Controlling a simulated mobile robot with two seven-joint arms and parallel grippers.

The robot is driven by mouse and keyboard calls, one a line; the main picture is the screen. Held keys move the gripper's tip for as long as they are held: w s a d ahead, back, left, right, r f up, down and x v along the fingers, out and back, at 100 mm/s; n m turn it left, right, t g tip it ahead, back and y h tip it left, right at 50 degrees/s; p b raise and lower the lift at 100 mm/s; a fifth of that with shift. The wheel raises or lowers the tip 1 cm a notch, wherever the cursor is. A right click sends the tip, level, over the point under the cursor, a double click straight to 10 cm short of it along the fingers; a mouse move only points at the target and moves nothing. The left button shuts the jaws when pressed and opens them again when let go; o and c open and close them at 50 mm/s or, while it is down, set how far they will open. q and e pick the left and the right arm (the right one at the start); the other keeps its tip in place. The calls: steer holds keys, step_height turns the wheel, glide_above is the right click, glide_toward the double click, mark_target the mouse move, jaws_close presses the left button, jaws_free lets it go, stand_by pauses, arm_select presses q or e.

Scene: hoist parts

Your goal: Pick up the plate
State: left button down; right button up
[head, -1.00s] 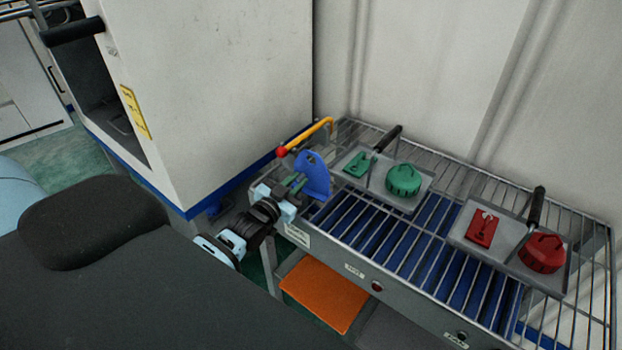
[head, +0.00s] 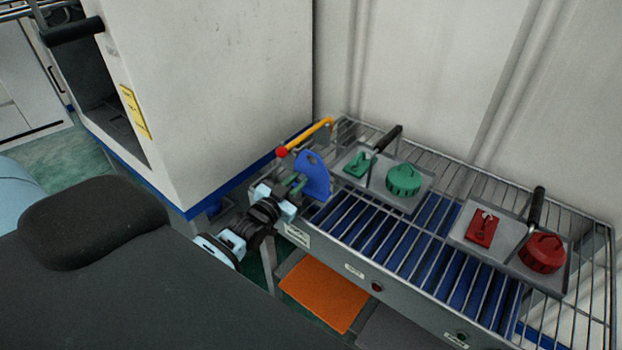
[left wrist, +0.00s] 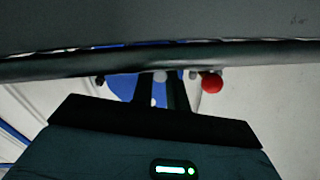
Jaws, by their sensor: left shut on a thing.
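The blue plate (head: 314,178) stands upright at the left end of the wire rack, with a small hole near its top. My left gripper (head: 297,185) is shut on it from the left side. In the left wrist view the plate (left wrist: 122,88) shows behind the dark fingers (left wrist: 162,92), and a grey bar crosses in front and hides much of it. I cannot tell whether the plate touches the rack. My right gripper is not in view.
A yellow-orange lever with a red ball (head: 282,152) is close behind the plate. The wire rack (head: 400,235) holds a tray with green parts (head: 403,180) and a tray with red parts (head: 541,252). A white cabinet (head: 210,90) stands at the left. An orange panel (head: 323,295) lies below.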

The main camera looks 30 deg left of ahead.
mark_target(302, 163)
arm_select(q)
steer(key=shift+r, duration=0.2)
steer(key=shift+r, duration=0.1)
